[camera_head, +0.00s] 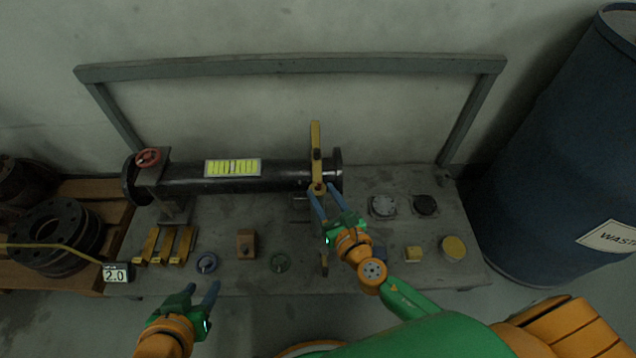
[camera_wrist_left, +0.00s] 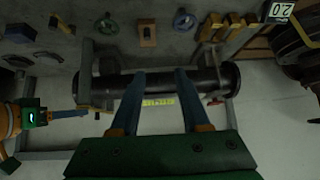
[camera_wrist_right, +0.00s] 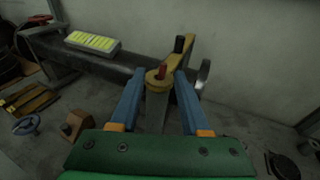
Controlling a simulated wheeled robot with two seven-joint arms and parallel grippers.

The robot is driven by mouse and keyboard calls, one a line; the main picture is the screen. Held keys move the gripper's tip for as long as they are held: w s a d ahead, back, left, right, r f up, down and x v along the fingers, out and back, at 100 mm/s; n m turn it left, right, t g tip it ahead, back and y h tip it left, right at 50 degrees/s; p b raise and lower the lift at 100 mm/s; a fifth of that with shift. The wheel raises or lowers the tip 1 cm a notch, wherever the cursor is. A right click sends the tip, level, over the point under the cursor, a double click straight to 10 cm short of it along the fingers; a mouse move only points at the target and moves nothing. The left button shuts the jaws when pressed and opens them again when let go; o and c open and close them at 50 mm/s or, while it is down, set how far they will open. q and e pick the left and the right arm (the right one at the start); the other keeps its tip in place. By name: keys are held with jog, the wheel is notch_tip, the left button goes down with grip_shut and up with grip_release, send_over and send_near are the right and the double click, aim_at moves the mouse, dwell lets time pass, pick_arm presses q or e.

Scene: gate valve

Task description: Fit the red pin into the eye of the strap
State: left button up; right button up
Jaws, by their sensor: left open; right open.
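The yellow strap (camera_head: 316,140) crosses the dark pipe near its right flange. The red pin (camera_wrist_right: 162,72) stands upright in the round yellow eye (camera_wrist_right: 153,82) at the strap's near end, its red top showing above the ring. How deep it sits is hidden. My right gripper (camera_head: 322,189) is open at the eye, its blue fingers on either side of the eye and pin in the right wrist view, with no clear grip on either. My left gripper (camera_head: 203,288) is open and empty in front of the bench's near edge, well away from the strap.
The pipe (camera_head: 280,176) carries a yellow-striped label plate (camera_head: 232,168) and a red handwheel (camera_head: 148,157) at left. Several yellow bars, small wheels and blocks lie along the bench front. A blue waste drum (camera_head: 550,150) stands at right.

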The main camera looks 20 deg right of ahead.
jog(key=s, duration=0.3)
jog(key=shift+s+d+r, duration=0.15)
jog(key=shift+s+r, duration=0.15)
jog(key=shift+r, duration=0.1)
